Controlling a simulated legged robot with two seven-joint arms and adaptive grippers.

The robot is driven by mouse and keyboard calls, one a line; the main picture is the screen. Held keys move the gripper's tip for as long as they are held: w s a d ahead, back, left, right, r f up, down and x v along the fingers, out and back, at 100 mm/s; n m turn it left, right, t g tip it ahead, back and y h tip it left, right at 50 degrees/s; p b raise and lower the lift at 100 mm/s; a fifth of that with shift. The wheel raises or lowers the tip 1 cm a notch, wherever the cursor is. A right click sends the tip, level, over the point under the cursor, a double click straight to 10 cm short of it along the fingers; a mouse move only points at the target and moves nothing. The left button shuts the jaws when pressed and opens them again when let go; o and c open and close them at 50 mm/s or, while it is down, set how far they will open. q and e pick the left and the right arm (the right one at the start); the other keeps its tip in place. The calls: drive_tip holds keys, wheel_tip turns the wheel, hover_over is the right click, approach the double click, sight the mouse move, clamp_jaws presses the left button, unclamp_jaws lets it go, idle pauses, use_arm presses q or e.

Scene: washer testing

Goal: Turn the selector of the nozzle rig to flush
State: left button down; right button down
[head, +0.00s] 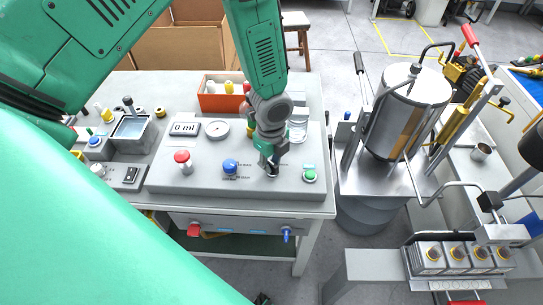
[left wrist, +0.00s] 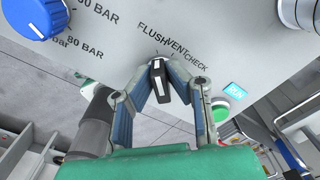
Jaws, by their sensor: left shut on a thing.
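The selector (left wrist: 160,82) is a black bar knob with a white pointer line, on the grey panel of the nozzle rig (head: 200,180). Its labels FLUSH, VENT and CHECK fan out above it in the left wrist view. The pointer leans a little left of straight up, toward the FLUSH side; I cannot tell its exact mark. My left gripper (left wrist: 160,88) is shut on the selector, one finger on each side. In the head view the left gripper (head: 271,170) reaches down to the panel and mostly hides the selector. My right gripper is not in view.
A blue pressure knob (head: 230,167) and a red button (head: 182,160) lie left of the selector. A green button (head: 309,175) lies close on its right. A gauge (head: 218,128), a display (head: 185,128) and an orange bin (head: 222,101) stand behind. A metal tank (head: 402,110) stands right.

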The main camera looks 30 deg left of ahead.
sight(272, 162)
use_arm(q)
drive_tip(key=shift+w, duration=0.1)
drive_tip(key=c, duration=1.6)
unclamp_jaws()
drive_tip(key=shift+d, duration=0.1)
drive_tip(key=shift+r, duration=0.1)
drive_tip(key=shift+r, duration=0.3)
wheel_tip(272, 162, up, 11)
drive_tip(key=shift+r, duration=0.1)
